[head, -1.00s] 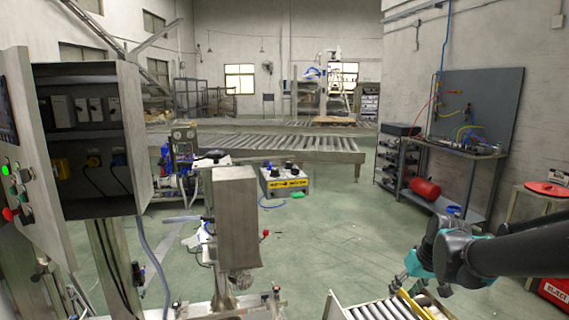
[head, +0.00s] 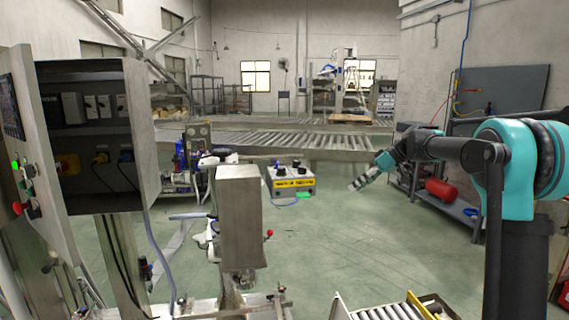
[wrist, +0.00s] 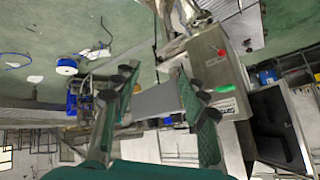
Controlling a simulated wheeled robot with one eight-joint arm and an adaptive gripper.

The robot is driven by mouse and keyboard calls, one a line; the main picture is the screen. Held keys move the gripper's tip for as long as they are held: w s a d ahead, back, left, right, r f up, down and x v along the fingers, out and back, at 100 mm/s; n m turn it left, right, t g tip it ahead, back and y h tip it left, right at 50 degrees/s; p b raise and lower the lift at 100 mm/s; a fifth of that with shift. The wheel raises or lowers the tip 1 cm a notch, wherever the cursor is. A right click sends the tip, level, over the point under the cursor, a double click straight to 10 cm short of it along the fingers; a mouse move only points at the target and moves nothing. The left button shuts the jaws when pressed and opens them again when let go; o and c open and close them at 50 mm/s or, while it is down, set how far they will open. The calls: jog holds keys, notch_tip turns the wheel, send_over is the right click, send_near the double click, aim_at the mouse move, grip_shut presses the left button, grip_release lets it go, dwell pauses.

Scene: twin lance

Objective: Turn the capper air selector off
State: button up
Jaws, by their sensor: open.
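I cannot tell for sure which control is the capper air selector. A grey metal housing (head: 241,215) stands on a post left of centre in the head view, with a small red ball-ended lever (head: 268,233) at its right side. My gripper (head: 354,187) is open and empty, in the air well right of the housing in the head view. Both fingers (wrist: 155,95) show apart in the wrist view.
An open electrical cabinet (head: 95,130) with a button panel (head: 24,185) stands at the left. A yellow-fronted box with black knobs (head: 292,183) sits farther back. Roller conveyors (head: 310,141) cross behind. Green floor (head: 330,240) is open between the housing and the right-hand bench.

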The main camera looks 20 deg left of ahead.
jog(key=w+a+r+n+g+y, duration=0.2)
jog(key=w+a+r+n, duration=0.25)
jog(key=a+r, duration=0.2)
jog(key=n+g+y, duration=0.2)
jog(key=n, duration=0.2)
send_near(277, 165)
jog(key=a+f, duration=0.1)
jog(key=a, duration=0.1)
jog(key=a+f, duration=0.1)
jog(key=a, duration=0.1)
jog(key=a+f, duration=0.1)
jog(key=a, duration=0.2)
